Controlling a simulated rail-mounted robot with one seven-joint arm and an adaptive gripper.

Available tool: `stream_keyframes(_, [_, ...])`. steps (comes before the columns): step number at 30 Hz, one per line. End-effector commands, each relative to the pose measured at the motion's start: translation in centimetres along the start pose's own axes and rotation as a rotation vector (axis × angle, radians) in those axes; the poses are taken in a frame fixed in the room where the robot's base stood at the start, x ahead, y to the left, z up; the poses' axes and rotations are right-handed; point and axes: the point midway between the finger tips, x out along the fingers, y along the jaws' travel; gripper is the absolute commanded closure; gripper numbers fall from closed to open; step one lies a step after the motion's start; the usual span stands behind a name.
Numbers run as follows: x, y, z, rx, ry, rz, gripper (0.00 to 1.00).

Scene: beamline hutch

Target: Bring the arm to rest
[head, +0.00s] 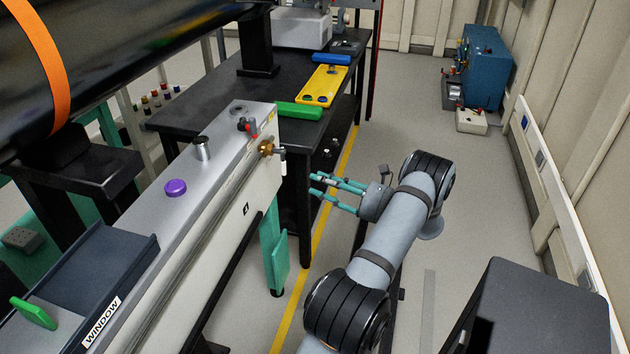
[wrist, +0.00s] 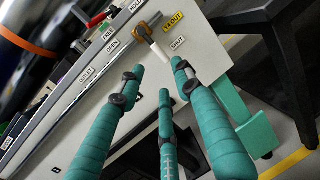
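My arm reaches forward over the aisle, raised above the floor and bent at the elbow, in the head view. My gripper (head: 318,185) points left toward the end of the long grey bench unit (head: 222,150). Its three teal fingers are spread apart with nothing between them; they also show in the wrist view (wrist: 158,80). A brass valve (head: 266,148) with a pale handle sits on the unit's end, left of and apart from the fingertips. In the wrist view the valve (wrist: 146,29) appears just beyond the fingertips, near labels reading OPEN and SHUT.
A dark table (head: 200,110) behind the unit bears a yellow tray (head: 322,88), a green block (head: 299,111) and a blue block (head: 331,59). A dark cabinet (head: 540,310) stands at lower right. A blue machine (head: 484,68) stands far right. Floor between is clear.

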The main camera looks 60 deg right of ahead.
Motion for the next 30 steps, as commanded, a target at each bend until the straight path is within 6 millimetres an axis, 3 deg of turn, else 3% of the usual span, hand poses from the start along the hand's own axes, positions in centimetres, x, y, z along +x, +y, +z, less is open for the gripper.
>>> stream_keyframes(11, [0.0,0.0,0.0,0.0,0.0,0.0,0.66])
stream_keyframes(16, [1.0,0.1,0.0,0.0,0.001,0.004,0.66])
stream_keyframes(20, [2.9,0.1,0.0,0.0,0.0,0.005,0.66])
stream_keyframes(30, [10.2,0.2,0.0,-0.001,0.0,0.006,0.66])
